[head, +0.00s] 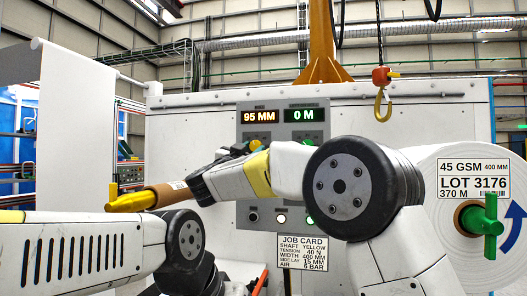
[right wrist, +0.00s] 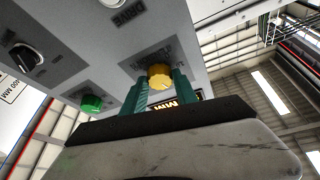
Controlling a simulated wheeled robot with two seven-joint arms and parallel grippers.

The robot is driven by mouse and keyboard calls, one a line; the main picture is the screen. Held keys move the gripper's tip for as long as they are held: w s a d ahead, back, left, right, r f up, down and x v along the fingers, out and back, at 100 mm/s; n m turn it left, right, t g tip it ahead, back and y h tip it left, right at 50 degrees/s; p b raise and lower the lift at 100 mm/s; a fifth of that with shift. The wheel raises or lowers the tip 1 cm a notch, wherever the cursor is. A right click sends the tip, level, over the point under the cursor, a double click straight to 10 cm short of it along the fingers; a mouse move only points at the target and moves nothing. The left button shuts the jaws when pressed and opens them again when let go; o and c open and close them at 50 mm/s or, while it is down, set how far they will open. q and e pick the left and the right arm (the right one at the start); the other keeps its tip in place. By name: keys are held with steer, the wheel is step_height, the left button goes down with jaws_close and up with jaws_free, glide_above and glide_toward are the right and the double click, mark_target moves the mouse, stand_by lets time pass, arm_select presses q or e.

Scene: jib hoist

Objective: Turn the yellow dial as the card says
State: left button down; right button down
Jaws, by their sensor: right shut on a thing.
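In the right wrist view the yellow dial (right wrist: 159,76) sits on the grey panel, between the two green fingers of my right gripper (right wrist: 160,88), which is shut on it. In the head view my right forearm and hand reach across the panel (head: 318,130) and hide much of it. An amber display (head: 260,117) reads 95 MM. The job card (head: 302,252) reads shaft yellow, tension 40 N, width 400 MM, side lay 15 MM, air 6 bar. My left arm is low at the left; its gripper is out of view.
A green display (head: 303,115) reads 0 M. A green knob (right wrist: 91,103) and a black knob (right wrist: 25,57) are near the dial. A brown tube with a yellow end (head: 135,200) is at left. A hook (head: 383,105) hangs above. A large white roll (head: 440,240) stands right.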

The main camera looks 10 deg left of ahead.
steer(key=m+g+h, duration=0.1)
steer(key=m, duration=0.2)
steer(key=m+h, duration=0.1)
steer(key=m, duration=0.1)
steer(key=m+g+h, duration=0.1)
steer(key=m, duration=0.2)
steer(key=shift+a+r+m+g, duration=0.15)
steer(key=shift+a+m+g, duration=0.1)
steer(key=shift+m+g, duration=0.05)
steer(key=m+g, duration=0.1)
steer(key=m, duration=0.2)
steer(key=m+g, duration=0.1)
steer(key=m, duration=0.2)
steer(key=shift+a+r, duration=0.1)
steer(key=shift+r, duration=0.1)
steer(key=c, duration=1)
jaws_free()
steer(key=shift+o, duration=0.2)
steer(key=shift+r, duration=0.1)
steer(key=v, duration=0.7)
steer(key=shift+s+a, duration=0.2)
steer(key=shift+s, duration=0.15)
